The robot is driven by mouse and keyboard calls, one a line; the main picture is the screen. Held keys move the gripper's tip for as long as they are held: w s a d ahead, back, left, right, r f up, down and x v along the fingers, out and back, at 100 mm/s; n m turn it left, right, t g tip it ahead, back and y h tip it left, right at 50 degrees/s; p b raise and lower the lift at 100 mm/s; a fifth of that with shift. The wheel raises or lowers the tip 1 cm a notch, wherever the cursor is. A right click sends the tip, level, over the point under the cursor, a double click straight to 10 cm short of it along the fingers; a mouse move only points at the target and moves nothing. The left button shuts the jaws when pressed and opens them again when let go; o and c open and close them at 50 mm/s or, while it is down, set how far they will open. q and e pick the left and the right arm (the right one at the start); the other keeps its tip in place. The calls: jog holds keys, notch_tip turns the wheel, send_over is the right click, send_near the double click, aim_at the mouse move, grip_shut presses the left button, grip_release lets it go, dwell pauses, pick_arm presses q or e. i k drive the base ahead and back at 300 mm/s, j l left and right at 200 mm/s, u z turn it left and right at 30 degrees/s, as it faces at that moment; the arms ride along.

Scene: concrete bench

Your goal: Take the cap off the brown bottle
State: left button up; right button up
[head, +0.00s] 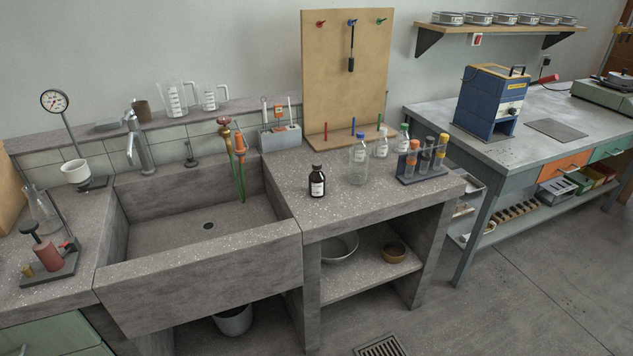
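The brown bottle (317,185) stands upright on the concrete bench (340,212), to the right of the sink. It is small and dark, with a white label on its front. Its black cap (317,168) sits on top of the neck. Neither of my grippers shows in the head view, and nothing touches the bottle.
A clear bottle with a blue cap (359,160) and a rack of tubes (422,163) stand to the right of the brown bottle. The sink (210,205) lies to its left. A wooden pegboard (344,70) rises behind. Bench space in front of the bottle is clear.

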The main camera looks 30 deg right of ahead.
aim_at(316, 179)
jog(key=i+j+z, duration=0.15)
jog(key=i, duration=0.25)
jog(key=i+j+z, duration=0.2)
jog(key=i, duration=0.15)
jog(key=i+j+z, duration=0.15)
jog(key=i, duration=0.25)
